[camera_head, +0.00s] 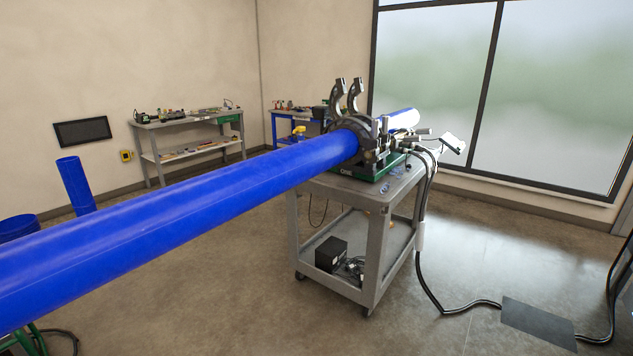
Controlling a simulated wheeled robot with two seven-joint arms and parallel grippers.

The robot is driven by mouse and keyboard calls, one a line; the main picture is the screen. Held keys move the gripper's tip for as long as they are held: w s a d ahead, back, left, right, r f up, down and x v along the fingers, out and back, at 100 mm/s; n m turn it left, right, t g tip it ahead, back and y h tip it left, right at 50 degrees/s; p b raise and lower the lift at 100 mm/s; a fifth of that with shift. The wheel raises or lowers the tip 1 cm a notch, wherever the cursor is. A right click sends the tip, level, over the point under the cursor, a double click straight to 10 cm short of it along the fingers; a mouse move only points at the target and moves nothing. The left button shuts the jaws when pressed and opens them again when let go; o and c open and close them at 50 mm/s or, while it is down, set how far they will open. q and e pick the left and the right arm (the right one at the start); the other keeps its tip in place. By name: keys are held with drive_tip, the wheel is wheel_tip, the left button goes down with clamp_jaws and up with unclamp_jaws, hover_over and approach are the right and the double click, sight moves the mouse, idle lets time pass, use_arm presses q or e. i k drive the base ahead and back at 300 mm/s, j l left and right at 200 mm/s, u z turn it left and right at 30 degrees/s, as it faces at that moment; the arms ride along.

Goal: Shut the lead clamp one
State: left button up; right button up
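The pipe fusion machine (368,170), with a green base, sits on top of the grey cart (345,193). Two dark curved clamp halves stand raised and open above it, a left one (337,98) and a right one (354,95). I cannot tell which of them is the lead clamp one. A long blue pipe (180,210) runs from the left foreground into the machine, and its far end (404,119) shows beyond the clamps. Neither of my grippers is in view.
A black box (330,254) lies on the cart's lower shelf. Black cables (426,270) hang from the cart to the floor, near a dark mat (538,322). Workbenches (190,138) stand along the back wall. The floor right of the cart's front is mostly clear.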

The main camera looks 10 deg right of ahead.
sight(339, 89)
drive_tip(key=i+l+z, duration=0.9)
drive_tip(key=i+z, duration=0.25)
drive_tip(key=i, duration=0.2)
drive_tip(key=i+z, duration=0.4)
drive_tip(key=i, duration=0.9)
drive_tip(key=i+l, duration=0.1)
drive_tip(key=i, duration=0.8)
drive_tip(key=i+u, duration=0.1)
drive_tip(key=i, duration=0.8)
drive_tip(key=i+l, duration=0.15)
drive_tip(key=i, duration=0.75)
drive_tip(key=i+u, duration=0.1)
drive_tip(key=i, duration=1.15)
drive_tip(key=i+l+u, duration=0.1)
drive_tip(key=i, duration=1.15)
drive_tip(key=i+j+u, duration=0.1)
drive_tip(key=i+u, duration=0.75)
drive_tip(key=u, duration=0.15)
drive_tip(key=i+l+u, duration=0.3)
drive_tip(key=u, duration=0.2)
drive_tip(key=i+j+u, duration=0.25)
drive_tip(key=i+u, duration=0.15)
drive_tip(key=i+j+u, duration=0.1)
drive_tip(key=i+u, duration=0.3)
drive_tip(key=i+l+u, duration=0.1)
drive_tip(key=i+u, duration=0.25)
drive_tip(key=i, duration=0.15)
drive_tip(key=i+l+u, duration=0.15)
drive_tip(key=i+u, duration=0.25)
